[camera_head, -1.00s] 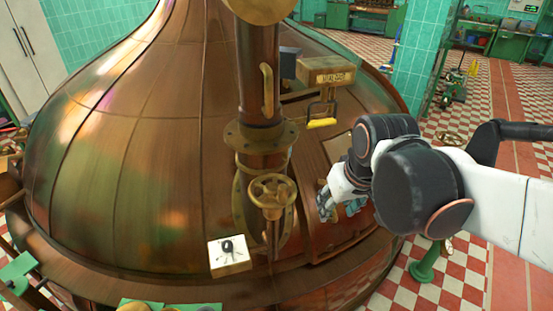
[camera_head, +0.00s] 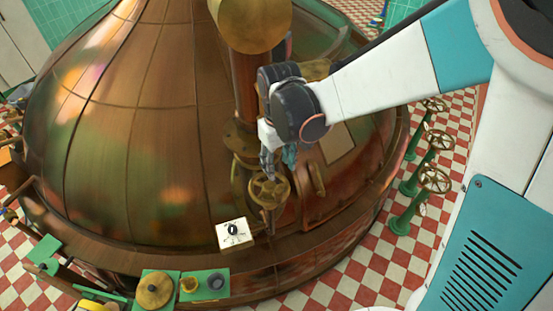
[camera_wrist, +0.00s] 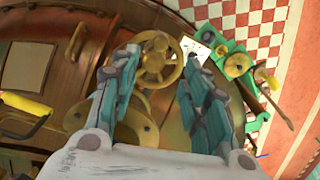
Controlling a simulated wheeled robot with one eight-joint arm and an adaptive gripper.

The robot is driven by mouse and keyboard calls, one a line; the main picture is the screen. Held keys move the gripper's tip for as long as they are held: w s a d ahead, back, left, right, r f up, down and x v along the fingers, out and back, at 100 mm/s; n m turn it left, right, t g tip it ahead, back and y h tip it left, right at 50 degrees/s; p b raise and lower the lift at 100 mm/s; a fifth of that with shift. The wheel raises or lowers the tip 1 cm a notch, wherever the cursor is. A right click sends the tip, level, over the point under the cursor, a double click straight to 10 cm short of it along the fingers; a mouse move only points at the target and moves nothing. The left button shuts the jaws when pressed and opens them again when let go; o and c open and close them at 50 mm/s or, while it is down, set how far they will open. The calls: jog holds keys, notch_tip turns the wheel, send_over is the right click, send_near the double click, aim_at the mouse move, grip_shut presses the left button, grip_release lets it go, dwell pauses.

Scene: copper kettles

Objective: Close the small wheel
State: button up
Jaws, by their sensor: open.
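The small brass handwheel (camera_head: 269,190) is mounted on the front of the vertical pipe on the copper kettle. In the wrist view the wheel (camera_wrist: 157,60) shows between and beyond my fingertips, with its spokes and hub visible. My gripper (camera_head: 277,170) is just above and behind the wheel in the head view. In the wrist view its teal fingers (camera_wrist: 163,62) are spread apart, with nothing held between them. Whether a fingertip touches the rim cannot be told. Part of the wheel's left rim is close to or behind the left finger.
The copper kettle (camera_head: 130,150) fills the left and middle. A white card with a black drawing (camera_head: 234,233) sits left of the wheel. Green stands with brass wheels (camera_head: 435,179) stand at the right. A yellow handle (camera_wrist: 25,104) shows at the wrist view's left.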

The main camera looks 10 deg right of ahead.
aim_at(278, 189)
notch_tip(278, 189, down, 14)
jog(key=b, duration=0.8)
jog(key=shift+r, duration=0.1)
jog(key=shift+s, duration=0.1)
grip_shut()
